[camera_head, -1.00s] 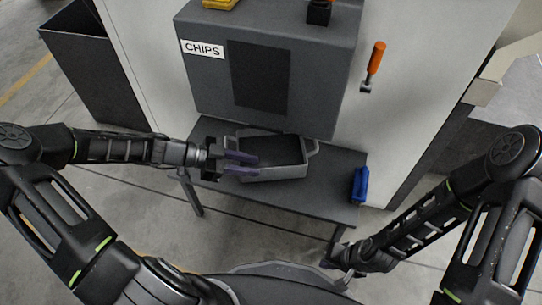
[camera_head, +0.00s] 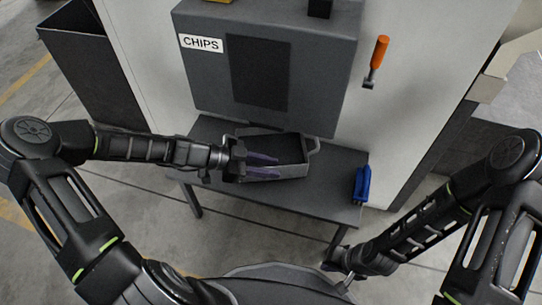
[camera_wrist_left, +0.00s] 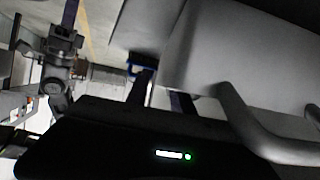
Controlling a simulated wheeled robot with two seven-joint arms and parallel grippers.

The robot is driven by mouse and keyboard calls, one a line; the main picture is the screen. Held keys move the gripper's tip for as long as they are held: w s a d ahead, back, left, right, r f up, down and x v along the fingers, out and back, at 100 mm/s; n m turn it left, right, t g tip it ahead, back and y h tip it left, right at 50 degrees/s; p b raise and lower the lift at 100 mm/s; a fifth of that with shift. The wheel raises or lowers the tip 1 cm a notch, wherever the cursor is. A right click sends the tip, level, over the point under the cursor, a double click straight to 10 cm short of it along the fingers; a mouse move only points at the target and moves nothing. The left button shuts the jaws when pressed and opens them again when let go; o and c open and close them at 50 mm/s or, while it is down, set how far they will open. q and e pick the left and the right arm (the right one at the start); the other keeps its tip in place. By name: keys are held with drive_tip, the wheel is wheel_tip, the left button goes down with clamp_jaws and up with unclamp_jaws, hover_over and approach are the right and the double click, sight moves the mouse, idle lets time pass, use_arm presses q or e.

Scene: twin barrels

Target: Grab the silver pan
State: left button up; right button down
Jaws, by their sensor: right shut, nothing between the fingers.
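The silver pan (camera_head: 297,172) is a grey rectangular pan with raised walls and end handles, standing on the dark table below the CHIPS machine. My left gripper (camera_head: 270,167) is at the pan's left end, its two purple fingers spread apart and overlapping the pan in the head view. In the left wrist view the pan (camera_wrist_left: 245,60) fills the upper right, with its curved handle (camera_wrist_left: 245,118) beside the fingers. I see no clear contact, and nothing shows between the fingers. My right gripper (camera_head: 341,278) is low near my base, shut and empty, partly hidden.
The dark table (camera_head: 225,192) has free room in front of the pan. A blue object (camera_head: 362,184) lies at its right end. The CHIPS machine (camera_head: 345,80) stands close behind. A black bin (camera_head: 95,70) stands at the left.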

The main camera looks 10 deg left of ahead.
use_arm(q)
drive_tip(key=shift+c, duration=0.6)
clamp_jaws()
drive_tip(key=shift+r, duration=0.1)
idle(1.0)
